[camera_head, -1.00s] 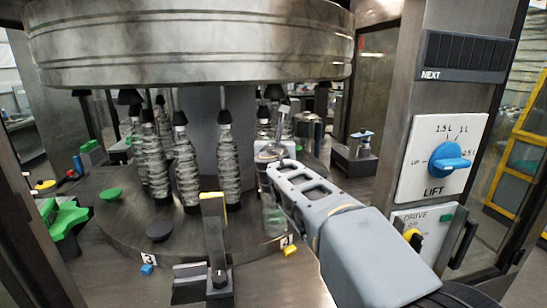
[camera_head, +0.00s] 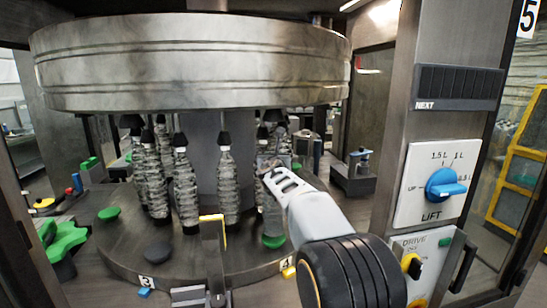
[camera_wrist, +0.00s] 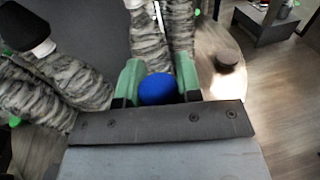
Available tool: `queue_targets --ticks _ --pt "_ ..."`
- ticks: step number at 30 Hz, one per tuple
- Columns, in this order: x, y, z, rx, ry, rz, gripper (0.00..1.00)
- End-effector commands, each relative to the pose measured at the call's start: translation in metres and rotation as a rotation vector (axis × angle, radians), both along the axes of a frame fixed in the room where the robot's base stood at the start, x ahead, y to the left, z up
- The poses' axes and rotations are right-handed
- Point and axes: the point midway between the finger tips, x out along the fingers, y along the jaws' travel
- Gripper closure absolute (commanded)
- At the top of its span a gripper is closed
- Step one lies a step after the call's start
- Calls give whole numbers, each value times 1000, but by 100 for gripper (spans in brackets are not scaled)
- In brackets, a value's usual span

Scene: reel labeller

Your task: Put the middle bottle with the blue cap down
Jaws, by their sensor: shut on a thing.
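The blue cap (camera_wrist: 158,90) of the held bottle sits between the green fingertips of my gripper (camera_wrist: 157,82) in the wrist view; the fingers are shut on it. The bottle's body is mostly hidden below the cap there. In the head view my gripper (camera_head: 274,168) is at the right front of the round carousel plate (camera_head: 125,250), among the hanging heads. A greyish, see-through shape below it seems to be the bottle, above a green disc (camera_head: 273,241). I cannot tell whether the bottle touches the plate.
A large metal drum (camera_head: 190,60) hangs above. An upright yellow-topped post (camera_head: 213,250) stands in front. The LIFT panel (camera_head: 437,185) is on the right column. Green star wheel (camera_head: 65,240) lies left.

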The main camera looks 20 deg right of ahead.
Motion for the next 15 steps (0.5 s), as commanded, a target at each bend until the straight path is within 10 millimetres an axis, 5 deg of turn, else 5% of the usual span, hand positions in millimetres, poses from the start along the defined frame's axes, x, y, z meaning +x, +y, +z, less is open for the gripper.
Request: queue_targets --ticks 15 --pt "-1 0 -15 -2 -7 -1 100"
